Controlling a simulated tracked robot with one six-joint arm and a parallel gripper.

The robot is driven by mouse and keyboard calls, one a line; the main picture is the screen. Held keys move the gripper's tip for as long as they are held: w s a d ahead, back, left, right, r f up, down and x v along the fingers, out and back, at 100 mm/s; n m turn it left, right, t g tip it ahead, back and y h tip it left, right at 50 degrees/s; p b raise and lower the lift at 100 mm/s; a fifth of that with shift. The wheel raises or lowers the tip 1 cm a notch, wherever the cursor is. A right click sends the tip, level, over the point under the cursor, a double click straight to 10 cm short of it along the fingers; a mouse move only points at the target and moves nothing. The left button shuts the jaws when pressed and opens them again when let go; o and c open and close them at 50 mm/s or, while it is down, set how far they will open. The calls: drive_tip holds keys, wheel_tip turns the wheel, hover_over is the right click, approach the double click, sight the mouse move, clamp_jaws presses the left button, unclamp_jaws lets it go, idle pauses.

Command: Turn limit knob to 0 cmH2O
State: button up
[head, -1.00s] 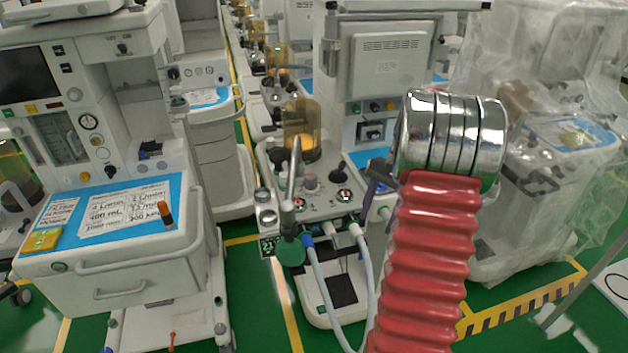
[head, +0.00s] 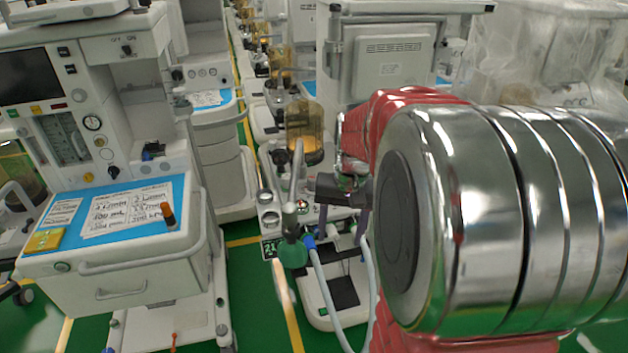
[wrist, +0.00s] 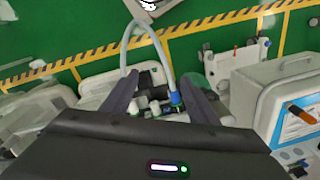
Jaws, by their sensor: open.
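In the wrist view, white and blue hose connectors (wrist: 175,99) show between the fingers. I cannot tell whether the fingers touch anything.
An amber bellows canister (head: 304,130) stands just behind the panel. A metal pipe and a green bag (head: 292,254) are at the panel's left front, with pale hoses (head: 324,290) hanging below. Another cart (head: 120,240) stands at left. Green floor lies between them.

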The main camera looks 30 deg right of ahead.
drive_tip(key=s+a+r+n+t, duration=0.1)
drive_tip(key=s+a+r+n, duration=0.1)
drive_tip(key=a, duration=0.4)
drive_tip(key=s+a+r+n+t, duration=0.2)
drive_tip(key=s+a+r+n, duration=0.1)
drive_tip(key=a, duration=0.4)
drive_tip(key=s+a+r+n+t, duration=0.2)
drive_tip(key=s+a+n, duration=0.1)
drive_tip(key=a, duration=0.4)
drive_tip(key=shift+s+a+r, duration=0.15)
drive_tip(key=shift+a+r, duration=0.05)
drive_tip(key=shift+r, duration=0.2)
drive_tip(key=shift+c, duration=0.4)
